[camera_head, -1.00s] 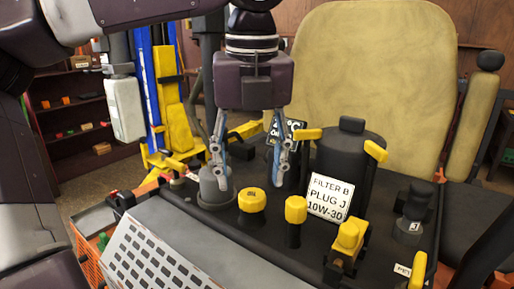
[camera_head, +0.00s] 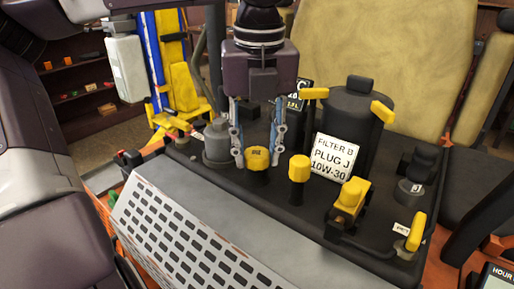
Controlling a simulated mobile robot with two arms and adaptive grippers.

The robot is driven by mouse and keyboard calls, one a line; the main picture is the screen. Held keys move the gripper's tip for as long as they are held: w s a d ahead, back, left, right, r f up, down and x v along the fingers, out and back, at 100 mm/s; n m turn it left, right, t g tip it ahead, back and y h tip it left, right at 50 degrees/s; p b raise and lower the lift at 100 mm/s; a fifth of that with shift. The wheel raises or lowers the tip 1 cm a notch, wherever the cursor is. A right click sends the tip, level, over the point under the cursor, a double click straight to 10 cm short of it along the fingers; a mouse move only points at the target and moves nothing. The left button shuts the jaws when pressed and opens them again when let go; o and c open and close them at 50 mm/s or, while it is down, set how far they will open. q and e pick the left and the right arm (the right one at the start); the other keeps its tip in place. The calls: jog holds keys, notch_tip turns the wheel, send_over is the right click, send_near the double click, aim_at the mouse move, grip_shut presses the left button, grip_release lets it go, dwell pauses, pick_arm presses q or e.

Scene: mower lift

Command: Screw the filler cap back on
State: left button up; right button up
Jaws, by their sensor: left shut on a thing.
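The filler cap (camera_head: 257,157) is a round yellow cap with a dark mark on top, upright on the black deck behind the slotted grey panel. My left gripper (camera_head: 258,158) comes down from above, with one finger on each side of this cap. It is shut on the cap. The cap's base is low on the deck, and I cannot tell how far it is threaded. My right gripper is not in view.
A grey round fitting (camera_head: 217,145) stands close to the left of the cap. A yellow-topped post (camera_head: 299,168) stands close to the right. The slotted panel (camera_head: 215,235) lies in front.

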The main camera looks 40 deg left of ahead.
pick_arm(q)
jog(key=o, duration=0.4)
jog(key=c, duration=0.6)
jog(key=m, duration=0.3)
jog(key=shift+s+m, duration=0.1)
jog(key=shift+m, duration=0.2)
jog(key=shift+m+t+h+p, duration=0.3)
jog(key=shift+m+h, duration=0.1)
jog(key=shift+m, duration=0.9)
jog(key=m+p, duration=0.1)
jog(key=m, duration=0.3)
jog(key=shift+a+f+m+h+p, duration=0.15)
jog(key=shift+m+h+p, duration=0.2)
jog(key=shift+m, duration=0.85)
